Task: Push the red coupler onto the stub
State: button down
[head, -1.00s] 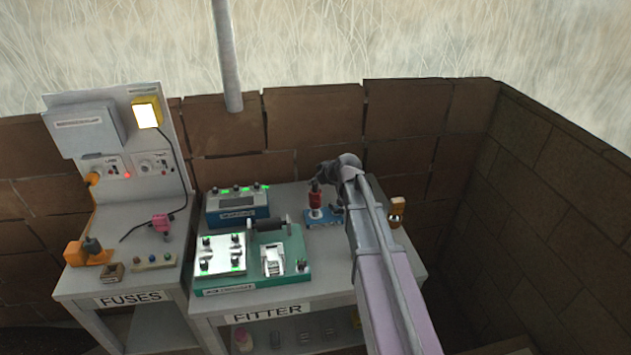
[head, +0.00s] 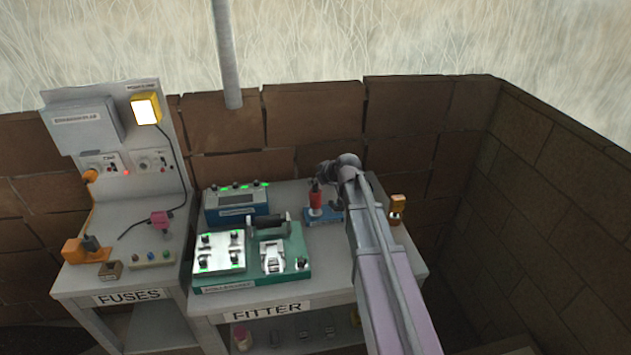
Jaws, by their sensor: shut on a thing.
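The red coupler (head: 316,200) is upright over the small blue stand (head: 313,221) at the back right of the fitter bench. My gripper (head: 318,186) comes from above, its arm reaching in from the lower right, and is shut on the coupler's upper part. The coupler's lower end is very close to the stand. The stub itself cannot be made out, so whether the coupler touches it or sits around it cannot be told.
Left of the stand are a green-based unit (head: 300,274) with a dark roller and a blue meter box (head: 210,216). An orange-capped item (head: 398,203) stands right of my arm. The fuses bench (head: 70,284) is at far left. Brick walls close off the back and right.

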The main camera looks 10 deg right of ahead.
aim_at(315, 193)
jog(key=shift+f+b, duration=1.5)
dwell(0.4)
jog(key=shift+c, duration=2.2)
grip_release()
jog(key=shift+r, duration=0.1)
notch_tip(315, 193, up, 10)
jog(key=p, duration=1)
jog(key=shift+f, duration=0.3)
notch_tip(315, 193, down, 10)
jog(key=b, duration=1)
jog(key=shift+r, duration=0.25)
